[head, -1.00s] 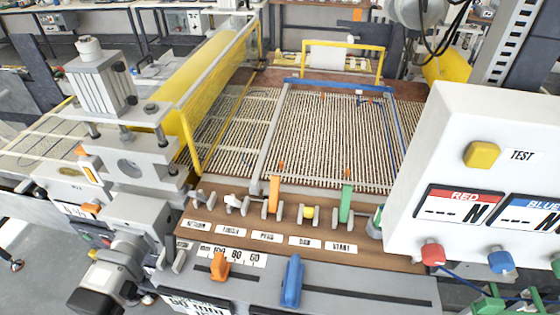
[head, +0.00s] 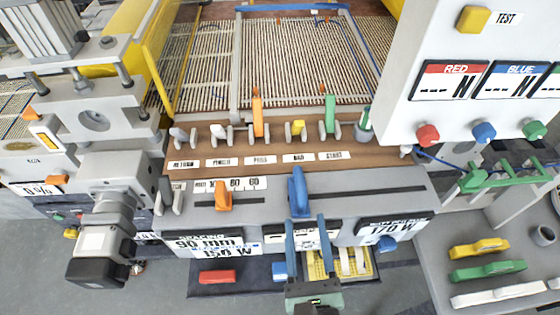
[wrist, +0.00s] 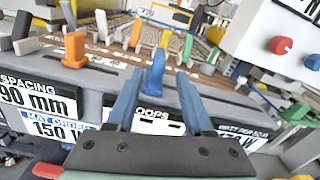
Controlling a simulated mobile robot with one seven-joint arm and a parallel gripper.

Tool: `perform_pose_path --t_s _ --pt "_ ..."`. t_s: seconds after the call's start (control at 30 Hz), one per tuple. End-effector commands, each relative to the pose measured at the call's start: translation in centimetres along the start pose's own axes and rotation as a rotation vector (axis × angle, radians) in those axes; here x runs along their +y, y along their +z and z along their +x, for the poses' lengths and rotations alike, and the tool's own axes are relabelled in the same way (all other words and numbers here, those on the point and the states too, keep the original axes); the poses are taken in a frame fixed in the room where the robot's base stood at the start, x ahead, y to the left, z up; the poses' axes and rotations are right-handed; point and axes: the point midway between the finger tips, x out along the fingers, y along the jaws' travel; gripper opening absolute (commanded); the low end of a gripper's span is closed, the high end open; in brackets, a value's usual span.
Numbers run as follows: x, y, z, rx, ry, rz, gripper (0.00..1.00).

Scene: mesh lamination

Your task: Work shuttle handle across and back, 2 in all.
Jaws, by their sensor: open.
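A blue upright handle (head: 298,192) stands on the slotted grey front rail (head: 400,187); I take it for the shuttle handle, though no label on it shows. My gripper (head: 306,220) has two blue fingers, spread apart and empty, just in front of and below this handle. In the wrist view the blue handle (wrist: 154,76) shows between the fingertips (wrist: 160,75), farther ahead, with no contact visible. An orange slider (head: 222,197) stands left of it by a number scale.
Behind the rail is a brown panel with several small levers, including an orange one (head: 258,118) and a green one (head: 330,116). The white control box (head: 425,95) overhangs at right. A grey motor unit (head: 105,225) stands at left. Display plates (head: 205,243) line the rail's front.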

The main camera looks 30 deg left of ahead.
Motion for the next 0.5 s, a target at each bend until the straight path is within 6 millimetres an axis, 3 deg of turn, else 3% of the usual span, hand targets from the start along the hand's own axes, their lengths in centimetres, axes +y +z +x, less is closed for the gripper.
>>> perform_pose_path --t_s 0.5 --pt "0.2 0.4 9.7 -0.002 0.006 -0.003 0.52"
